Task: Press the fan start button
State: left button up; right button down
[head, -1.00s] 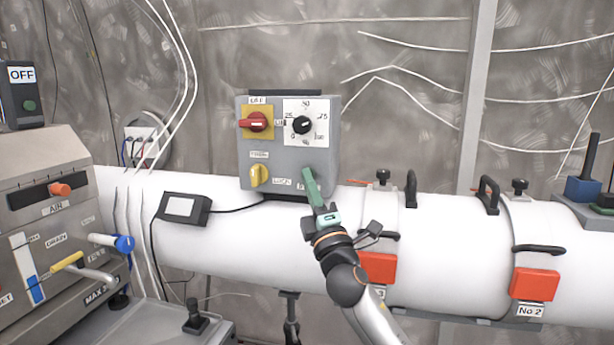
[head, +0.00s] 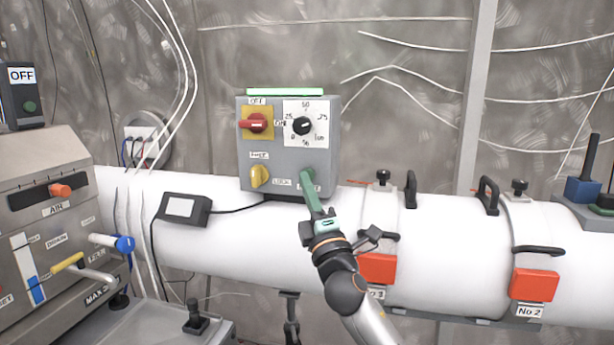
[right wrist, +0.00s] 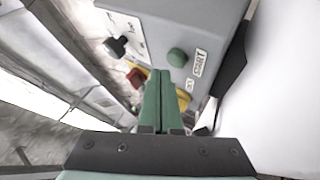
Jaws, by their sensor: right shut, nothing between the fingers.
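The grey control box (head: 286,160) stands above the white pipe. Its green button (right wrist: 177,57), with a START label beside it, shows in the right wrist view; in the head view my gripper hides it. My right gripper (head: 306,174) is shut and empty, its green fingers at the box's lower right. In the wrist view the fingertips (right wrist: 160,74) are close beside the button; I cannot tell whether they touch the box. A bar on top of the box (head: 285,91) glows green. My left gripper is not in view.
The box also carries a red switch (head: 254,123), a black dial (head: 302,125) and a yellow knob (head: 260,176). Red blocks (head: 377,268) and black clamp handles sit on the white pipe (head: 450,235). A grey machine (head: 50,220) stands at the left.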

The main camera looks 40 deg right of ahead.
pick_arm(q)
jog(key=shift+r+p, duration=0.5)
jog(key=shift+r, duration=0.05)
pick_arm(e)
jog(key=s+a, duration=0.3)
jog(key=a, duration=0.1)
jog(key=shift+s+a, duration=0.1)
jog(key=shift+s, duration=0.25)
